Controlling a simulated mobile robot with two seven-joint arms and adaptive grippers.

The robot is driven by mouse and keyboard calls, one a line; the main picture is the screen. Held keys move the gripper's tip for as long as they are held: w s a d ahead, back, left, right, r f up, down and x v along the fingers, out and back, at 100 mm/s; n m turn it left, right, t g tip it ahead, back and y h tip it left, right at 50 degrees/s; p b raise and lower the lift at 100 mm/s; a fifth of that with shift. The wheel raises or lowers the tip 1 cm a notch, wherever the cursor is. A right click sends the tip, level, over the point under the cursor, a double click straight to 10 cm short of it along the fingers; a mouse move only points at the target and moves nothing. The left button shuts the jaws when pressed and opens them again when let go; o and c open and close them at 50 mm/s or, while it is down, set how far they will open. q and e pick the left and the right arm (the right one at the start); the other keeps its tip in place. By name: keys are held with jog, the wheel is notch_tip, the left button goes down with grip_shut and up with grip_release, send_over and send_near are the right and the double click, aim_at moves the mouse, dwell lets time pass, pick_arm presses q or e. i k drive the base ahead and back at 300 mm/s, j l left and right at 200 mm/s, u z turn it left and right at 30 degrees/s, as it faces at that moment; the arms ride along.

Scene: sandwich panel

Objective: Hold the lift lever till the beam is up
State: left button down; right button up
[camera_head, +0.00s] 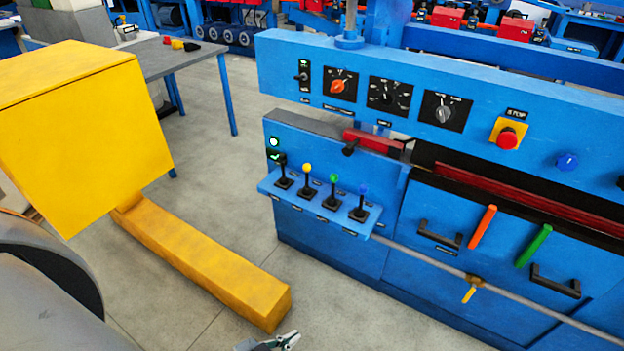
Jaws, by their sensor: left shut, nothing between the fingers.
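A row of levers stands on a small blue shelf (318,208) at the front of the blue machine. Their knobs are black (281,160), yellow (307,168), green (334,178) and blue (363,189). Their labels are too small to read, so I cannot tell which is the lift lever. The long blue beam (470,85) carries dials above the machine bed, with a gap below it. My left gripper (288,341) is at the bottom edge, shut and empty, well apart from the levers. My right gripper is not in view.
A red stop button (508,138) is on the beam. A rail (430,261) and black handles (440,234) run along the front. A grey table (165,58) stands behind.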

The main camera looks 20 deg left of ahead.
aim_at(333, 177)
jog(key=j+z, duration=0.15)
jog(key=j, duration=1.25)
jog(key=i+l, duration=0.35)
jog(key=l, duration=0.2)
